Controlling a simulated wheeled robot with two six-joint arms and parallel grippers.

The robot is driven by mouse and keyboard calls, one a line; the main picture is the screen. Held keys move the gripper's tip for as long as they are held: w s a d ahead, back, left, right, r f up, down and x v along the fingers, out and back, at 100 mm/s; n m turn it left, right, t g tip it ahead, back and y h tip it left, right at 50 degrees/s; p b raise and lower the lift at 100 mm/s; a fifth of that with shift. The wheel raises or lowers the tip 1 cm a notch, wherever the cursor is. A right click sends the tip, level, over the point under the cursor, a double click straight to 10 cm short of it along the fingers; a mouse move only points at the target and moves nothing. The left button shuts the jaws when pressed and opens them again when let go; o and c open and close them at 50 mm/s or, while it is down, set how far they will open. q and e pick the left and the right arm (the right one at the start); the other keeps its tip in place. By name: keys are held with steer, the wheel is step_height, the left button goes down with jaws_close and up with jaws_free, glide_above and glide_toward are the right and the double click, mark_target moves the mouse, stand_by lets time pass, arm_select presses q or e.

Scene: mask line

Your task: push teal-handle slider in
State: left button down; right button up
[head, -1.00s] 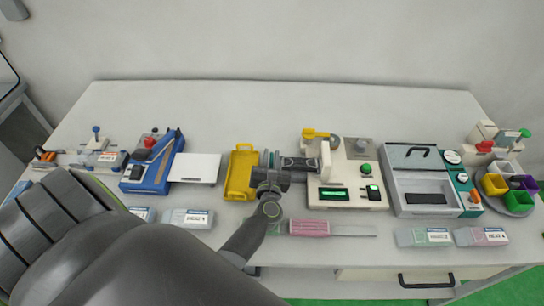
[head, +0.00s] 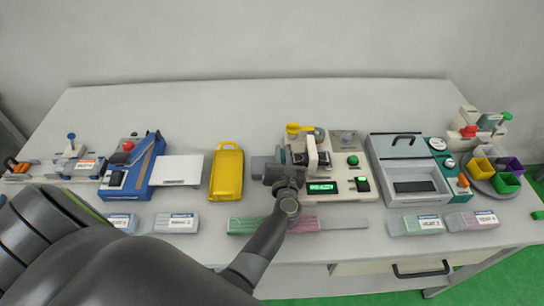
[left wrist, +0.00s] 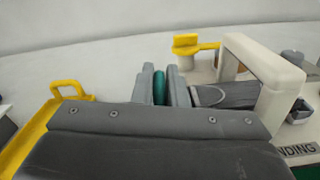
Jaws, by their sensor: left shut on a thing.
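The slider's teal handle (left wrist: 159,86) shows in the left wrist view between the two grey fingers. My left gripper (left wrist: 160,84) is shut on it; in the head view, the gripper (head: 283,165) sits at the left side of the cream machine (head: 345,186). The slider's dark plate (left wrist: 228,96) runs right from the fingers and under the machine's cream arch (left wrist: 262,62). A short stretch of plate shows between fingers and arch. My wrist hides part of the handle in the head view. My right gripper is not in view.
A yellow clipboard-like tray (head: 227,175) lies left of the gripper. A yellow lever (head: 300,129) stands behind the arch. A grey lidded box (head: 405,185) is close on the machine's right. Clear boxes with green and pink contents (head: 330,224) lie in front.

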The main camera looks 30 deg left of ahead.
arm_select(q)
steer(key=shift+d, duration=0.1)
steer(key=c, duration=1.8)
jaws_free()
steer(key=shift+w, duration=0.1)
steer(key=o, duration=0.3)
steer(key=shift+w+d, duration=0.1)
steer(key=shift+d, duration=0.05)
steer(key=shift+r, duration=0.5)
step_height(320, 180, up, 9)
steer(key=p, duration=0.2)
steer(key=shift+p, duration=0.35)
